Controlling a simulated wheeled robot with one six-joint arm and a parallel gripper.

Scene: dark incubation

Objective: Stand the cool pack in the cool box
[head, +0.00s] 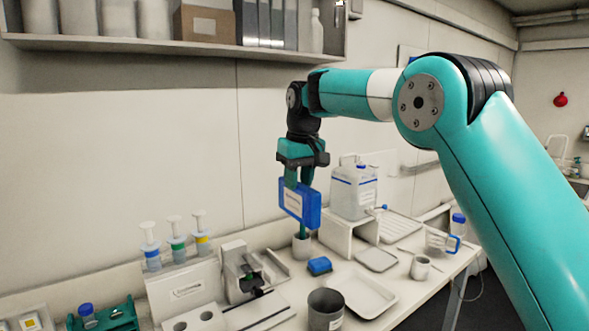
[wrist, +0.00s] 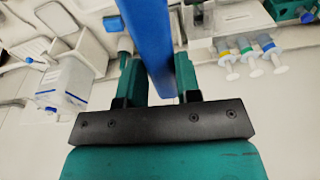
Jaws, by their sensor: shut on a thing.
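The cool pack (head: 300,204) is a flat blue slab with a white label, held upright and slightly tilted above the bench in the head view. My gripper (head: 299,179) points down and is shut on its upper edge. In the wrist view the cool pack (wrist: 150,42) shows edge-on as a blue bar between the fingers of my gripper (wrist: 158,75). Its lower edge is clear of the bench. I cannot pick out a cool box with certainty in either view.
The bench holds a small blue block (head: 319,265), a dark grey pot (head: 325,309), a white tray (head: 362,292) and a white jug on a stand (head: 354,190). Syringes (head: 175,240) stand in a rack at left. A shelf (head: 170,45) hangs above.

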